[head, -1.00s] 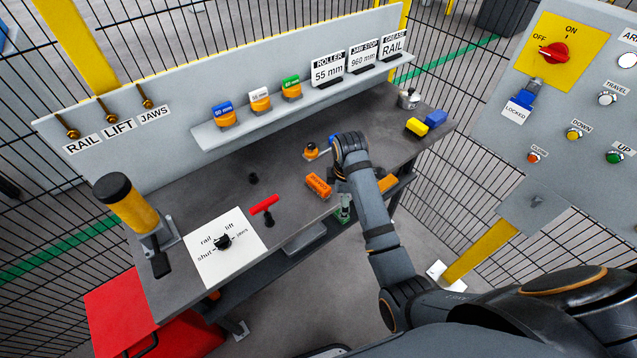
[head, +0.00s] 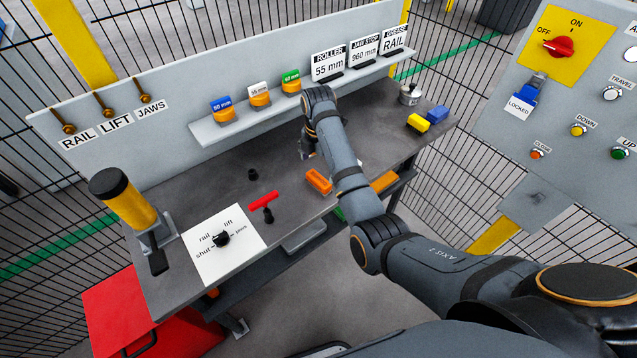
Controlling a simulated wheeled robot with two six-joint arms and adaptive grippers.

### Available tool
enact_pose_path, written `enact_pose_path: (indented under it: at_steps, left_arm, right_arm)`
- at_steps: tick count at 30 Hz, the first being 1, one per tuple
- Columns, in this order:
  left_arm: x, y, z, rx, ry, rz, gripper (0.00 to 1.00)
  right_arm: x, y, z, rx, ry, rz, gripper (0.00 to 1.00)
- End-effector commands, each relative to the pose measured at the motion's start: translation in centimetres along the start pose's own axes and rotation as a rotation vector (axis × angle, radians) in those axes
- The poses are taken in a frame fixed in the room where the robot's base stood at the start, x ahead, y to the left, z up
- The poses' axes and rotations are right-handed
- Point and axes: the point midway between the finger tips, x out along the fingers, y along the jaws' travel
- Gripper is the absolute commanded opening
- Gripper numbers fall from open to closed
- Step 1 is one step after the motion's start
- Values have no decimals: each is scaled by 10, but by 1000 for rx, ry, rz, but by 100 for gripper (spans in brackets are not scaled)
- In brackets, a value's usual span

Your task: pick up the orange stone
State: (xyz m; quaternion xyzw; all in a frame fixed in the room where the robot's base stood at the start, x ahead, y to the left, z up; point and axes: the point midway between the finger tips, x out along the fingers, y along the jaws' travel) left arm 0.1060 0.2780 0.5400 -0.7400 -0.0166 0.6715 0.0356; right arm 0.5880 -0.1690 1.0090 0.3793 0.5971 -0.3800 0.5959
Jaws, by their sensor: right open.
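An orange block (head: 317,184) lies on the grey bench near its front edge, close to the left side of my right forearm. A second orange piece (head: 384,182) shows at the bench's front edge on the other side of my arm, partly hidden by it. I cannot tell which is the stone. My right gripper (head: 304,153) is open and points down over the bench, behind and slightly left of the orange block, apart from it. Its fingers are small and partly hidden by the wrist. My left gripper is out of view.
A yellow block (head: 418,123) and a blue block (head: 437,116) lie at the bench's right. A red T-handle (head: 264,202), a selector knob (head: 221,239) and a yellow-black post (head: 126,204) stand on the left. A shelf with rollers (head: 260,97) runs behind.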

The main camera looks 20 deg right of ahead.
Motion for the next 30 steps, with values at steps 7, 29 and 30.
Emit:
enact_pose_path:
  at_steps: [7,29,30]
  left_arm:
    - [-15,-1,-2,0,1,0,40]
    - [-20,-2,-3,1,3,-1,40]
    - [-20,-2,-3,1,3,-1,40]
  right_arm:
    - [17,-2,-1,1,2,-4,100]
    - [53,-2,-1,1,0,1,62]
    - [53,-2,-1,1,0,1,56]
